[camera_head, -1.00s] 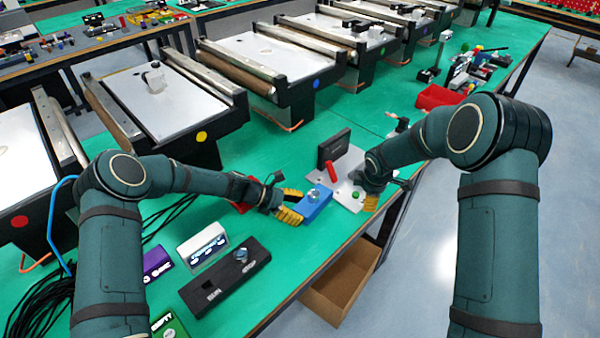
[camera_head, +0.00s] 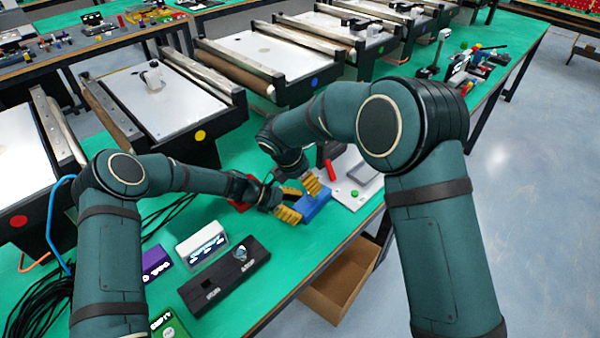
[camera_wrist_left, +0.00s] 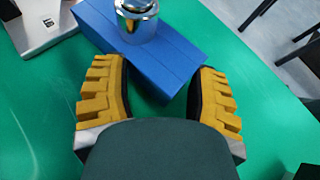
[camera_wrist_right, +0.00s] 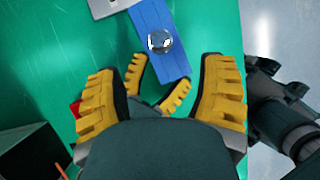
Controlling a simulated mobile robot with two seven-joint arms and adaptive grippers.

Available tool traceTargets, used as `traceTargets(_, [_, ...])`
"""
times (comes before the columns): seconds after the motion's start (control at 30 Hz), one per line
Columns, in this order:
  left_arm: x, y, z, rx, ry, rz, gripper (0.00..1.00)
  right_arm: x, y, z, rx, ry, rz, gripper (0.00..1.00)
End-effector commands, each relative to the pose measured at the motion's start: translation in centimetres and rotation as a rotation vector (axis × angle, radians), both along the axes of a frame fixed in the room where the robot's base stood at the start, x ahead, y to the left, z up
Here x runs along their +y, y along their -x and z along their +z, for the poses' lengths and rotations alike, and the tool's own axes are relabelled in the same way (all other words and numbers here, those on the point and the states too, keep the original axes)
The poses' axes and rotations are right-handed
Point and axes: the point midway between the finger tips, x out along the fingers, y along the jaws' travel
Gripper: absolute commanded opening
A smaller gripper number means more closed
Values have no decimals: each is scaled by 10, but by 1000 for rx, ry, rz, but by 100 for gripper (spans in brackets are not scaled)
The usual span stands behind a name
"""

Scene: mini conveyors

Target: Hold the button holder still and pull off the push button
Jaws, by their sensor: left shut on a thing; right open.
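The button holder is a blue block (camera_head: 318,207) on the green table. It also shows in the left wrist view (camera_wrist_left: 170,68) and the right wrist view (camera_wrist_right: 148,18). The push button is a shiny silver knob on top of it, seen in the left wrist view (camera_wrist_left: 137,18) and right wrist view (camera_wrist_right: 160,41). My left gripper (camera_head: 289,204) is shut on the near end of the blue block, fingers on either side. My right gripper (camera_wrist_right: 161,92) is open above, its fingers spread and not touching the knob. In the head view the right gripper partly hides the knob.
A black box (camera_head: 226,273) and a white box (camera_head: 203,244) stand to the left. An open cardboard box (camera_head: 342,285) is below the table edge. Conveyors (camera_head: 268,55) line the back.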

Motion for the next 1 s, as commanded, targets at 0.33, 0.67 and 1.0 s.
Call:
traceTargets(0.33, [-1,-1,1,-2,2,1,43,-18,-14,-56,1,-1,-2,70])
traceTargets(0.67, [-1,-1,2,-2,2,1,43,-25,-19,-76,-1,-2,-2,70])
traceTargets(1.0, [-1,-1,2,-2,2,2,43,-25,-19,-76,-1,-2,-2,43])
